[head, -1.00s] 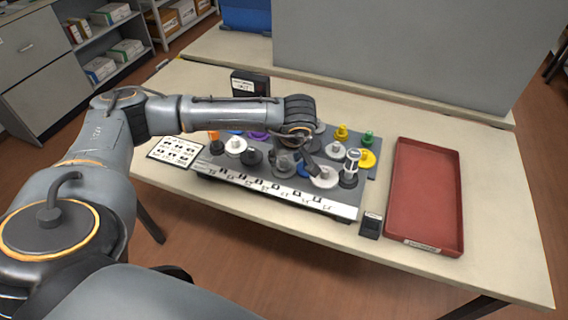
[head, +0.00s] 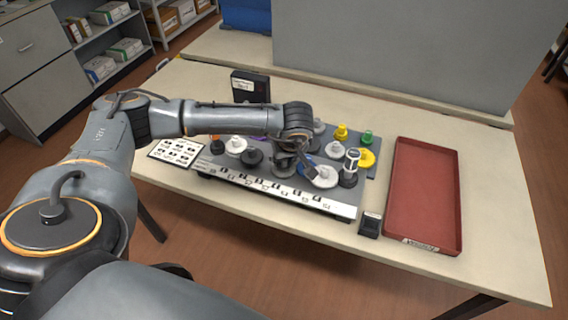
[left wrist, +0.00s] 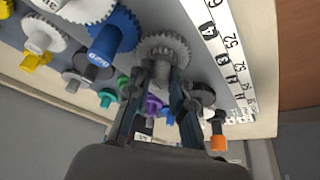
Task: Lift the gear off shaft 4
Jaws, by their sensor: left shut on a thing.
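A grey toothed gear (left wrist: 164,50) with a grey hub is in the middle of the left wrist view, on the board of gears. It also shows in the head view as a grey gear (head: 284,166), partly hidden by my gripper. My left gripper (left wrist: 160,80) is shut on this gear's hub, one finger on each side, and points down at the board (head: 211,161) in the head view. I cannot tell whether the gear is clear of its shaft. The numbered white strip (left wrist: 224,45) runs beside it. My right gripper is not in view.
A blue gear (left wrist: 112,36) and several white, black and coloured gears crowd around the grey one. A red tray (head: 397,190) lies to the right, empty. A small black box (head: 370,226) stands at the board's right end and a black device (head: 250,86) behind it.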

